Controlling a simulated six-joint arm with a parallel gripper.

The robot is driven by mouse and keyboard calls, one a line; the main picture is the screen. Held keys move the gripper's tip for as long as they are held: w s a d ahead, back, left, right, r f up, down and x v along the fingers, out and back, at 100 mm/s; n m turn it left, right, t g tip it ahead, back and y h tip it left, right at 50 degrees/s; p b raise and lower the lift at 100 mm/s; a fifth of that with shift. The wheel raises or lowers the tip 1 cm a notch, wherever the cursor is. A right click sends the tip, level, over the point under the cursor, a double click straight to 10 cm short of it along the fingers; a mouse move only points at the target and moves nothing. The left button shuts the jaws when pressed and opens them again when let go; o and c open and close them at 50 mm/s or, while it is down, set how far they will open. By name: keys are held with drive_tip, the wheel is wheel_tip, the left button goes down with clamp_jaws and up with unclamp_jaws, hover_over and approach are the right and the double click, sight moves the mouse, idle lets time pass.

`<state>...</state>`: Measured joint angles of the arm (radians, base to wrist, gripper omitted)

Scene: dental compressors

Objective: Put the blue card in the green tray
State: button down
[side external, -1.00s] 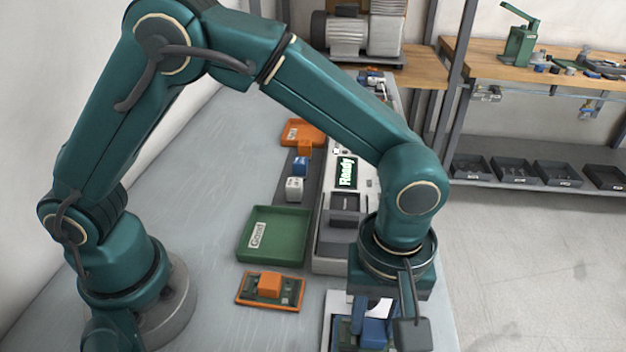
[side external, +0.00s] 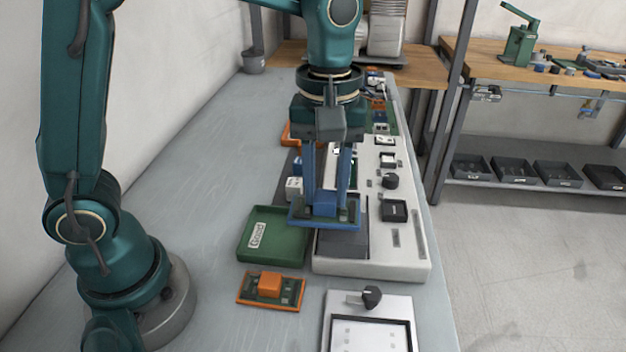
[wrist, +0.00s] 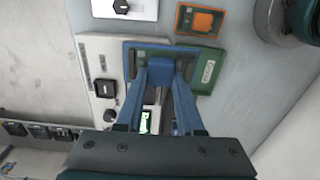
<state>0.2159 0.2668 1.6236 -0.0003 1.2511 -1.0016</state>
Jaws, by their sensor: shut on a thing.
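My gripper (side external: 327,200) is shut on the blue block of the blue card (side external: 331,222). It holds the card up over the near end of the grey-white test station, just right of the green tray. In the wrist view the blue card (wrist: 132,68) sits between the fingers and covers part of the green tray (wrist: 212,70). In the side view the green tray (side external: 266,250), labelled "Good", lies on the bench and looks empty. The gap between card and bench is hard to judge.
An orange card (side external: 270,288) lies in front of the green tray. The test station (side external: 410,240) with knobs stands to the right. A white fixture with a black knob (side external: 371,297) is at the near edge. A white block (side external: 294,188) and an orange tray (side external: 288,135) are behind.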

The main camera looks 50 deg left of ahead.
drive_tip(key=s+a, duration=0.4)
drive_tip(key=a, duration=0.6)
drive_tip(key=s+a, duration=0.4)
drive_tip(key=a, duration=0.6)
hover_over(278, 234)
wheel_tip(278, 234, down, 8)
drive_tip(key=shift+r, duration=0.15)
drive_tip(key=shift+f, duration=1.95)
drive_tip(key=c, duration=0.5)
unclamp_jaws()
drive_tip(key=shift+f, duration=0.15)
drive_tip(key=shift+c, duration=0.2)
